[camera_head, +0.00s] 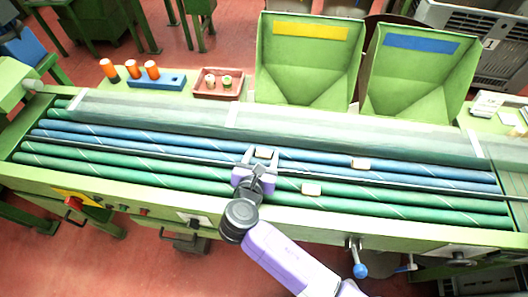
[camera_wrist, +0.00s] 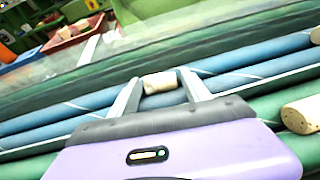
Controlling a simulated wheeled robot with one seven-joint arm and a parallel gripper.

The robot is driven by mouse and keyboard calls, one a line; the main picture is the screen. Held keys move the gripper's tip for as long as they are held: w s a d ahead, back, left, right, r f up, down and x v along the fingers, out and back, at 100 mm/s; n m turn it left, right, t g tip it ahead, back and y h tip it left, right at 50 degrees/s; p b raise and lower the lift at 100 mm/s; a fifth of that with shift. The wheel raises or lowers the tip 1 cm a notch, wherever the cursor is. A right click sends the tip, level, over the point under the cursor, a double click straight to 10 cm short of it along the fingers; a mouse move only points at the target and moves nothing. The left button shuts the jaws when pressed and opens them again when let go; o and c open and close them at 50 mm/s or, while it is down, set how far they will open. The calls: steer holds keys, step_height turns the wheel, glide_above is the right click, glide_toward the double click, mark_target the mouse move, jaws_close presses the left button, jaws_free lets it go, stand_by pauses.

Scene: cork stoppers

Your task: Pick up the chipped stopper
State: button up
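Three pale cork stoppers lie on the roller bed. One stopper (camera_head: 264,152) is at the tips of my gripper (camera_head: 262,156); in the wrist view it (camera_wrist: 160,83) lies between the two spread fingers (camera_wrist: 160,88), seemingly with small gaps at its ends. A second stopper (camera_head: 312,189) lies on the green rollers to the right and also shows in the wrist view (camera_wrist: 301,115). A third stopper (camera_head: 361,163) lies on the blue rollers farther right, partly cut off in the wrist view (camera_wrist: 315,36). I cannot make out a chip on any of them.
A clear cover (camera_head: 300,131) runs along the rollers' far side. Behind it stand a red tray (camera_head: 233,94) with small items, a blue block (camera_head: 157,82) near orange-topped objects, and green bins with yellow (camera_head: 310,31) and blue (camera_head: 420,43) labels. A blue-knobbed lever (camera_head: 360,270) is at the front.

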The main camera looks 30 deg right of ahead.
steer(key=c, duration=1)
steer(key=shift+o, duration=0.2)
